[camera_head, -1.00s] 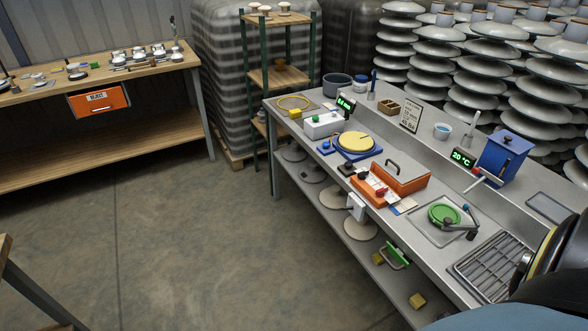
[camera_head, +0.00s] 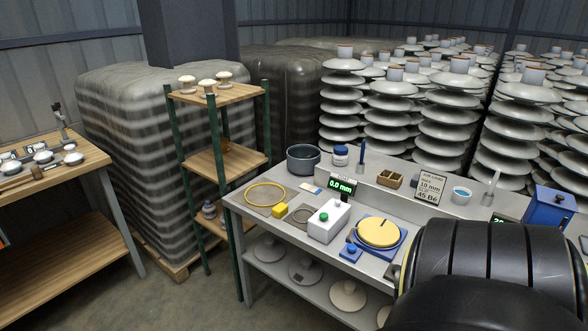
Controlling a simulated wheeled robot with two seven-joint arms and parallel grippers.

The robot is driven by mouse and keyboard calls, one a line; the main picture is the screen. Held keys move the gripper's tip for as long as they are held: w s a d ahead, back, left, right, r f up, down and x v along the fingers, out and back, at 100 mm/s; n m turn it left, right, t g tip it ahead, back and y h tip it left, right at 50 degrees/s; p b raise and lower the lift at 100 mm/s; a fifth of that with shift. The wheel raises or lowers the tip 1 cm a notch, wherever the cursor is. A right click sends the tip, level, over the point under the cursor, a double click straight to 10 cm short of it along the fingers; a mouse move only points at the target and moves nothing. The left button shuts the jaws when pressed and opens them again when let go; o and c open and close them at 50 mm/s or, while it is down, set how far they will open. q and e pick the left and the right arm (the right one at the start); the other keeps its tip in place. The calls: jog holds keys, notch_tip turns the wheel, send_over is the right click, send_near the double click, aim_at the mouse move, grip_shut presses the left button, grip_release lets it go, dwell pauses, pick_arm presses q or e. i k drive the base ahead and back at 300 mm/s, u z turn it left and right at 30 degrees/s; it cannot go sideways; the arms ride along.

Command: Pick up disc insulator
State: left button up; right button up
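Tall stacks of grey disc insulators (camera_head: 458,102) with brownish caps stand at the back right, behind the metal bench. Pale discs lie on the lower shelf of the bench: one at left (camera_head: 268,249), one beside it with a dark square patch (camera_head: 305,271), and one further right (camera_head: 348,295). Another is partly hidden at the right. Smaller cream insulators (camera_head: 207,86) stand on top of the wooden rack. A large black rounded arm part of mine fills the lower right and covers part of the bench. Neither gripper shows.
A wooden table (camera_head: 75,180) is at far left, with floor between.

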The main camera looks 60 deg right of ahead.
aim_at(306, 271)
jog(key=z, duration=0.85)
jog(key=i, duration=1.2)
jog(key=z, duration=1.3)
